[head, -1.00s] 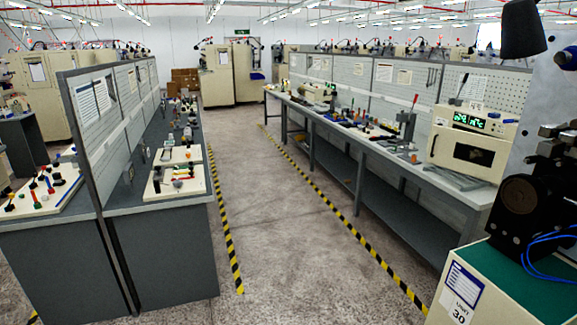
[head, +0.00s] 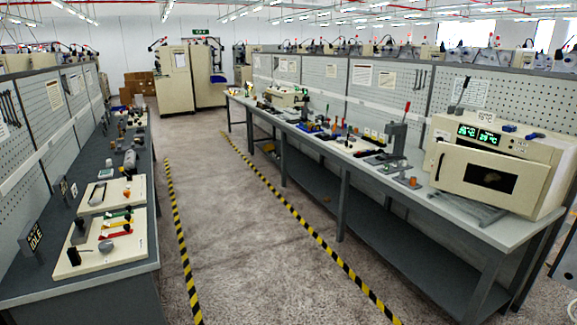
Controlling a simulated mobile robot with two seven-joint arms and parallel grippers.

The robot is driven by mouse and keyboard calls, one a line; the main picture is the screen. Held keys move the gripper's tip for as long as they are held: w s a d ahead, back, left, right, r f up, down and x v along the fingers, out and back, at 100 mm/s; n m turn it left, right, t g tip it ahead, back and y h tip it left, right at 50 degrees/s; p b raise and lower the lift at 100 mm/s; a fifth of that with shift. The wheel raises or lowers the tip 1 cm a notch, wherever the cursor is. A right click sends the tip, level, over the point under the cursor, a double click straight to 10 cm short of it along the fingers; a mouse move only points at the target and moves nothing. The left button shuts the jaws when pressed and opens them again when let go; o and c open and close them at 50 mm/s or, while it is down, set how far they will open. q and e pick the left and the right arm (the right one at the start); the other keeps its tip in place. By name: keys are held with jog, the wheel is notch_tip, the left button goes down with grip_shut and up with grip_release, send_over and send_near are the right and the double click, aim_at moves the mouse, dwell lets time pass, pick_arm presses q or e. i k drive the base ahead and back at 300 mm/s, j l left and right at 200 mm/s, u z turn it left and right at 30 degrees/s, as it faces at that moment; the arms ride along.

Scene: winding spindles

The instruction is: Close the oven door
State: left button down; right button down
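The oven (head: 540,150) is a cream box with green lit digits, standing on the right-hand bench. Its door (head: 465,192) has a dark window and a dark handle (head: 438,166) at the left edge. The door panel seems to stand a little proud of the body, but I cannot tell from here how far it is open. Neither of my grippers shows in the head view.
The long grey right-hand bench (head: 345,165) carries tools, a press with a red lever (head: 399,132) and a bracket in front of the oven. The left-hand bench (head: 120,275) carries trays. A clear aisle floor (head: 240,240) lies between, with yellow-black tape lines.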

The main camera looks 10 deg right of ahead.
aim_at(516, 185)
jog(key=i+z, duration=0.3)
jog(key=i, duration=0.45)
jog(key=i+j+z, duration=0.25)
jog(key=i, duration=0.55)
jog(key=i+l, duration=0.45)
jog(key=i+l+u, duration=0.15)
jog(key=i+l, duration=0.3)
jog(key=l, duration=0.15)
